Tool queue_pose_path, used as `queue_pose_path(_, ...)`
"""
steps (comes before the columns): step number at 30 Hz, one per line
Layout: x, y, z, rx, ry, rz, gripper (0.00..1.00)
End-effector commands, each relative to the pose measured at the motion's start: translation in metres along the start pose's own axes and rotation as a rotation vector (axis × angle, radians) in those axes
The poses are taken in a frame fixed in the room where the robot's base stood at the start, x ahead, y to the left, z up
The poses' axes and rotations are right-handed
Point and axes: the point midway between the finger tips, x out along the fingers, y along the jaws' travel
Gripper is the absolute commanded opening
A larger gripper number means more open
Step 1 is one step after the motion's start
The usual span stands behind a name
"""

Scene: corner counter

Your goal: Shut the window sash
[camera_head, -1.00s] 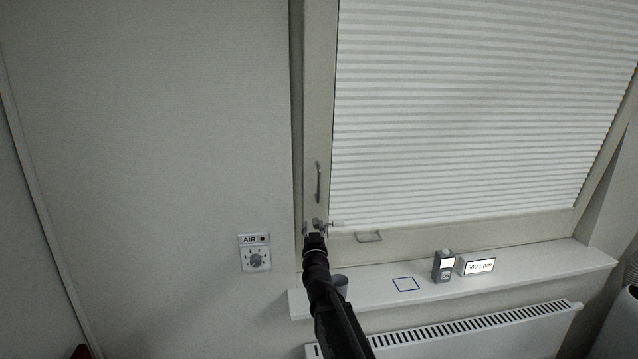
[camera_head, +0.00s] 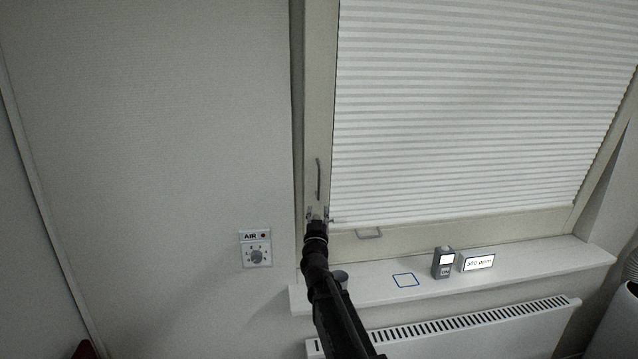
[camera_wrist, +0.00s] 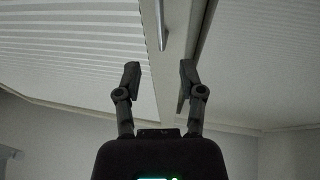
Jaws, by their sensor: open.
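The window sash (camera_head: 318,110) has a pale frame around a white pleated blind. A slim vertical handle (camera_head: 319,180) is on its left stile, and a small pull (camera_head: 369,234) is on its bottom rail. A dark strip runs along the sash's left edge; how far the sash stands open is hard to tell. My gripper (camera_head: 320,214) is in front of the lower left stile, just below the vertical handle. In the wrist view my gripper (camera_wrist: 160,73) is open and empty. The handle (camera_wrist: 160,25) shows beyond and between its fingertips, apart from them.
Below is a white sill (camera_head: 540,258) with a blue square outline (camera_head: 405,281), a grey device (camera_head: 443,264) and a small display (camera_head: 477,262). A grey cylinder (camera_head: 341,279) stands beside my arm. A radiator (camera_head: 480,330) is underneath. An AIR dial panel (camera_head: 256,250) is on the left wall.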

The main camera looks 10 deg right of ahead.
Motion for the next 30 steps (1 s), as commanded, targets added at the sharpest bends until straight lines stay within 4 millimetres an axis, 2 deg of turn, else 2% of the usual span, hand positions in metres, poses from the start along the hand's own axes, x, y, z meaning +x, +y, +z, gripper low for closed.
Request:
queue_pose_path(18, 0.093, 0.000, -0.001, -0.001, -0.001, 0.000, 0.51)
queue_pose_path(24, 0.115, 0.000, -0.001, 0.000, -0.001, 0.000, 0.51)
queue_pose_path(30, 0.124, 0.001, 0.000, 0.000, 0.000, 0.000, 0.51)
